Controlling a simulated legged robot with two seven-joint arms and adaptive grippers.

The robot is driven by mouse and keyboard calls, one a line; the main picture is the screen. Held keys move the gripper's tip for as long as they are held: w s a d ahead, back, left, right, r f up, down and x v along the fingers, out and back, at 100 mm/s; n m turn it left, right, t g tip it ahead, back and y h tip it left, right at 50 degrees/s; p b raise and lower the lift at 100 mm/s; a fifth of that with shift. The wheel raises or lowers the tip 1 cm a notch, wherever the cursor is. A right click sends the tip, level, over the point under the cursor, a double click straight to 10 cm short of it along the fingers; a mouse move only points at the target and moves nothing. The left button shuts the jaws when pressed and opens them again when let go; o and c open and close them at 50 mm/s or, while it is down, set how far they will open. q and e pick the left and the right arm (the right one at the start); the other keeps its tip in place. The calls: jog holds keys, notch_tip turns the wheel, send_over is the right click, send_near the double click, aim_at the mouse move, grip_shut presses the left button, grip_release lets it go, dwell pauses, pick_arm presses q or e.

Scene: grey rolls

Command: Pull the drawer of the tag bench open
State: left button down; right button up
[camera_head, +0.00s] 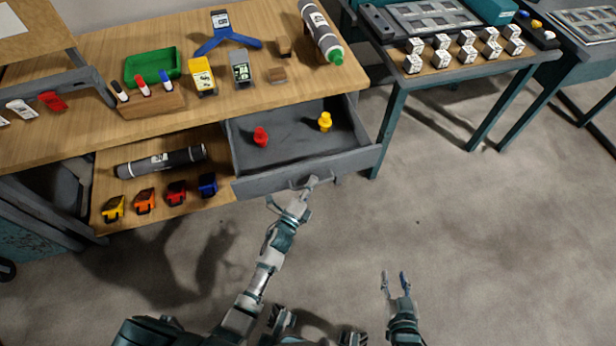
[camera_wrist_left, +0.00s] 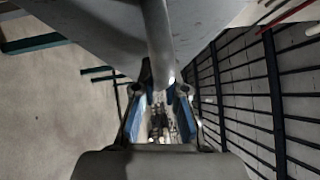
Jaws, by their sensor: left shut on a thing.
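The wooden tag bench (camera_head: 60,138) stands at the upper left in the head view. Its grey drawer (camera_head: 290,162) is pulled out, and its inside shows. A red piece (camera_head: 261,137) and a yellow piece (camera_head: 325,122) stand in the drawer. My left gripper (camera_head: 293,190) is at the drawer's front, shut on the handle. In the left wrist view the grey bar of the handle (camera_wrist_left: 158,40) runs between the blue-edged fingers (camera_wrist_left: 160,100). My right gripper (camera_head: 396,282) is open and empty, over the floor at the lower right.
A grey roll (camera_head: 160,161) and several coloured pieces lie on the shelf left of the drawer. The bench top holds a green tray (camera_head: 152,67), a blue stand (camera_head: 228,42) and another roll (camera_head: 321,32). Another table (camera_head: 455,75) with white blocks stands at right. The floor (camera_head: 480,230) is clear.

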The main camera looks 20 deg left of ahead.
pick_arm(q)
jog(key=shift+s+d+f, duration=0.3)
jog(key=shift+s+d, duration=0.2)
jog(key=shift+s, duration=0.2)
pick_arm(e)
jog(key=shift+s+d+f, duration=0.25)
jog(key=shift+d, duration=0.05)
pick_arm(q)
jog(key=c, duration=1.2)
grip_release()
jog(key=shift+w+a, duration=0.1)
jog(key=shift+w, duration=0.05)
jog(key=shift+r, duration=0.1)
pick_arm(e)
jog(key=shift+w, duration=0.15)
pick_arm(q)
jog(key=v, duration=1.2)
